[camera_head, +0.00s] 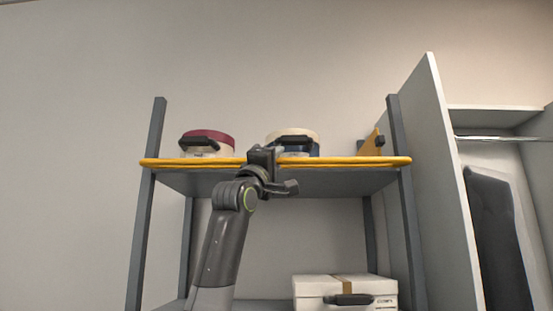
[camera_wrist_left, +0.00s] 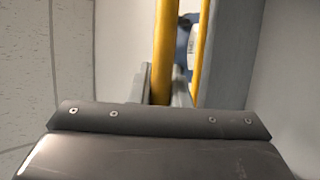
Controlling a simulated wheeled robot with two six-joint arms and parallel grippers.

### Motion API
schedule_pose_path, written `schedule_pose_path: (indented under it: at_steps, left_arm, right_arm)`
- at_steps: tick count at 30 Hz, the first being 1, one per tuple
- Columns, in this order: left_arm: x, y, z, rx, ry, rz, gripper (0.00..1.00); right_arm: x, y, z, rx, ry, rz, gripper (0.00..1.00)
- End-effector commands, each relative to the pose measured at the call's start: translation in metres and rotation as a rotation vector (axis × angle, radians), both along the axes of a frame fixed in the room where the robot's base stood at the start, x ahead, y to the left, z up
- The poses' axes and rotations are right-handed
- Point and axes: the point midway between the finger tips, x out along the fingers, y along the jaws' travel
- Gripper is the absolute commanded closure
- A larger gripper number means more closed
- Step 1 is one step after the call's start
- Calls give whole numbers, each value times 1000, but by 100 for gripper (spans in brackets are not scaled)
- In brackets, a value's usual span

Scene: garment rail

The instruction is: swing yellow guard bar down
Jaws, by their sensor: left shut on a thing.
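The yellow guard bar (camera_head: 350,162) runs level across the front of the upper shelf, between the two front posts. My left gripper (camera_head: 264,158) is at the middle of the bar and shut on it. In the left wrist view the bar (camera_wrist_left: 164,50) passes between the two fingers (camera_wrist_left: 162,88), and a second yellow length (camera_wrist_left: 200,50) runs beside it. The gripper covers a short part of the bar in the head view. My right gripper is not in view.
On the upper shelf (camera_head: 330,180) stand a red-lidded round box (camera_head: 208,138) and a cream-lidded one (camera_head: 294,134), behind the bar. A white box (camera_head: 344,287) sits on the lower shelf. A wardrobe panel (camera_head: 432,170) stands close on the right. The left wall side is free.

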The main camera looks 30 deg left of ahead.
Motion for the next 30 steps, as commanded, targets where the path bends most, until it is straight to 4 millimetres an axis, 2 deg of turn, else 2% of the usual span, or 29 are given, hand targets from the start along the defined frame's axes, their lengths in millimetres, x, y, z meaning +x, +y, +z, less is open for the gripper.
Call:
schedule_pose_path:
  at_steps: [6,14,15,19,30]
  left_arm:
    - [0,1,19,-1,0,0,100]
    - [1,1,18,-1,0,1,100]
    - [1,1,18,-1,0,1,80]
    - [1,1,18,-1,0,1,63]
    - [-1,1,15,0,0,1,62]
  right_arm:
    - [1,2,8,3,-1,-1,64]
    - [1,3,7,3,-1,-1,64]
    - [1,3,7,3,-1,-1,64]
    - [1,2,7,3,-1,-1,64]
    - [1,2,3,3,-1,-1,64]
